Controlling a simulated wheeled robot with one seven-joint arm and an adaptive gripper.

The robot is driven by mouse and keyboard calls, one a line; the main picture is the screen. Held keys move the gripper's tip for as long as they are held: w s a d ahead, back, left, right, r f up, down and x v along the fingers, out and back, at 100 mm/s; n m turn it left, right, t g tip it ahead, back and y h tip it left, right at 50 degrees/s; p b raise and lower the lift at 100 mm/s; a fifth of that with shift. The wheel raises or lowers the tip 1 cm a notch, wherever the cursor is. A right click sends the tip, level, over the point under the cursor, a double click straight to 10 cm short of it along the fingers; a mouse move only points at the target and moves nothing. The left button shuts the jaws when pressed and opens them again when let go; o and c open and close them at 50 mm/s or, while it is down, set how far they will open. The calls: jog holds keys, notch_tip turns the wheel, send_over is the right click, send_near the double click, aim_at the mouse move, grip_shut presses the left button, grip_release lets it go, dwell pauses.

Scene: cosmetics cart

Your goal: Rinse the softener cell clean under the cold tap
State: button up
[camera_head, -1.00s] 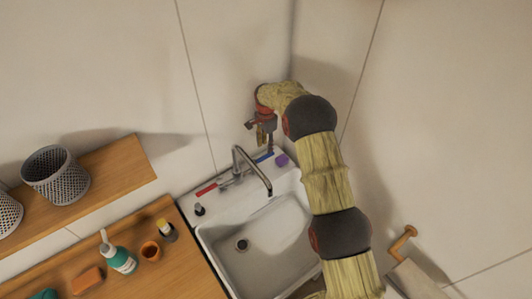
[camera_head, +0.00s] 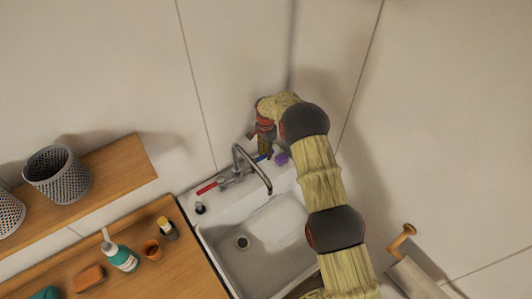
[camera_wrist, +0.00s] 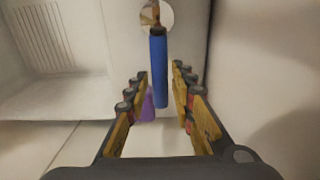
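The cold tap's blue lever (camera_head: 264,157) sticks out to the right of the tap base, at the back of the sink. In the wrist view the blue lever (camera_wrist: 158,70) lies between my two fingers, with gaps on both sides. My gripper (camera_head: 262,150) is open, low over the lever by the wall; its fingers (camera_wrist: 159,78) stand apart around it. A small purple block (camera_head: 282,159), perhaps the softener cell, sits on the sink ledge beside the lever. It is partly hidden behind my left finger in the wrist view (camera_wrist: 147,108). No water shows below the spout (camera_head: 268,190).
A red lever (camera_head: 207,188) is on the tap's left. The white sink basin (camera_head: 275,250) looks empty. Walls stand close behind my gripper.

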grip_shut()
dwell(0.6)
